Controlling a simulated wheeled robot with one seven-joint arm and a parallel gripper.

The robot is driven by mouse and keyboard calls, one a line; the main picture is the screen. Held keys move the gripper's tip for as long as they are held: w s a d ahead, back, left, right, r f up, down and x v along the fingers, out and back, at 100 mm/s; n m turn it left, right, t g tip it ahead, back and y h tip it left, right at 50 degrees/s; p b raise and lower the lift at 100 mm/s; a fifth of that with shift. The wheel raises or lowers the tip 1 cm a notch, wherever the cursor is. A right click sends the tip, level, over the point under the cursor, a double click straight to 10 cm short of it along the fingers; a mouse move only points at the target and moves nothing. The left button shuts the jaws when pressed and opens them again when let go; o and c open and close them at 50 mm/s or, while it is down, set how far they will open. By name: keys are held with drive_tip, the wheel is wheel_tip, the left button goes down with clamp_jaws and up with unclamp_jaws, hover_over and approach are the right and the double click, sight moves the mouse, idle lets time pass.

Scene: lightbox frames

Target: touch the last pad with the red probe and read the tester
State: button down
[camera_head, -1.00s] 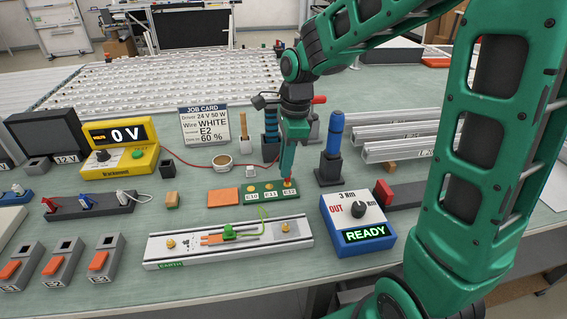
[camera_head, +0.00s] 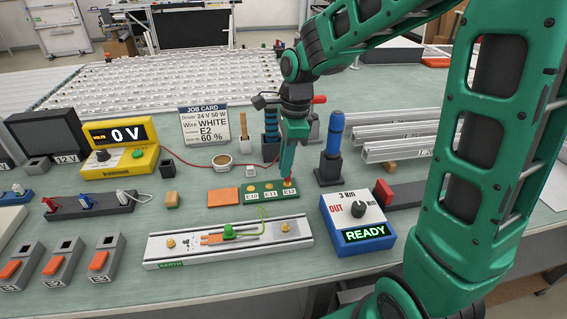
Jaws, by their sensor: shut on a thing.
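My gripper (camera_head: 289,170) points down over the right end of the green pad board (camera_head: 264,200). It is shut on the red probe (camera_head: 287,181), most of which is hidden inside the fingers. The probe's tip is at the rightmost pad, which seems to be labelled E12 (camera_head: 289,190); I cannot tell contact from a tiny gap. Two more pads, E10 and E11, lie to its left. The yellow tester (camera_head: 119,160) stands at the left, and its display (camera_head: 122,134) reads 0 V. A red lead (camera_head: 185,160) runs from the tester toward the probe.
A blue and white box (camera_head: 357,219) showing READY stands right of the board. A white rail marked EARTH (camera_head: 160,252) lies in front, with a green clip (camera_head: 229,231). A blue-handled tool (camera_head: 334,135) stands in a dark holder to the right. The job card (camera_head: 204,124) stands behind.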

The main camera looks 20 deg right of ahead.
drive_tip(key=shift+r, duration=3)
